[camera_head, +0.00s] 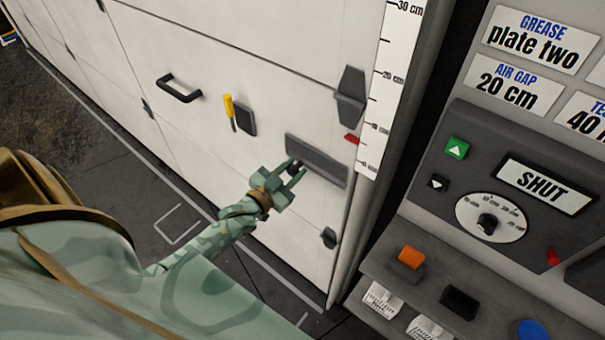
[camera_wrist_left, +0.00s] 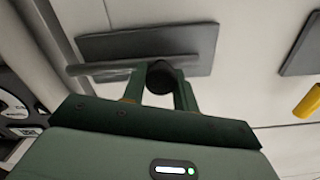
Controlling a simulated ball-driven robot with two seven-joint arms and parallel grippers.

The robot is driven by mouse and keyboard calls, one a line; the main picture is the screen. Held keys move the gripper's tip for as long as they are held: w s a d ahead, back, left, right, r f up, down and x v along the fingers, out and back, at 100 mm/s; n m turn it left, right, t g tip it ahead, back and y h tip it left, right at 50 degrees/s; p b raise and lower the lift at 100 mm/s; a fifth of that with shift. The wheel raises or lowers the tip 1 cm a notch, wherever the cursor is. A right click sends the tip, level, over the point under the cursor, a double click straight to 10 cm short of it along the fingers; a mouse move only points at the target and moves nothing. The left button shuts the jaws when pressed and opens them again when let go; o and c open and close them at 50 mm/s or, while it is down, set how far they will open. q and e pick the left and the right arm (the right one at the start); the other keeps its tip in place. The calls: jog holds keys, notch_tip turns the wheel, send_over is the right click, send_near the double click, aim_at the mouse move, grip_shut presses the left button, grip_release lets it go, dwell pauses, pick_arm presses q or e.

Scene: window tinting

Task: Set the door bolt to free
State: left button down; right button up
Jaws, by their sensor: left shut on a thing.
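The door bolt is a grey plate (camera_head: 327,167) low on the white door (camera_head: 225,60), with a bar (camera_wrist_left: 105,68) across it and a round black knob (camera_wrist_left: 160,77). My left gripper (camera_head: 297,173) is at the plate's left part, shut on the knob; its fingers (camera_wrist_left: 160,88) stand on both sides of the knob in the left wrist view. The gripper hides part of the bar, and no bolt markings are readable. My right gripper is in neither view.
A yellow handle (camera_head: 229,107) beside a dark plate (camera_head: 246,121) and a black pull handle (camera_head: 178,90) are on the door. A white ruler strip (camera_head: 388,85) runs up its right edge. The control panel (camera_head: 470,245) at right has a SHUT sign (camera_head: 545,186).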

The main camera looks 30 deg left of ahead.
pick_arm(q)
jog(key=shift+a+r, duration=0.1)
jog(key=shift+a, duration=0.05)
jog(key=c, duration=1.3)
grip_release()
jog(key=shift+a, duration=0.1)
jog(key=shift+o, duration=1.1)
jog(key=s+a, duration=0.1)
jog(key=s, duration=1.5)
jog(key=shift+s+a, duration=0.15)
jog(key=shift+a, duration=0.05)
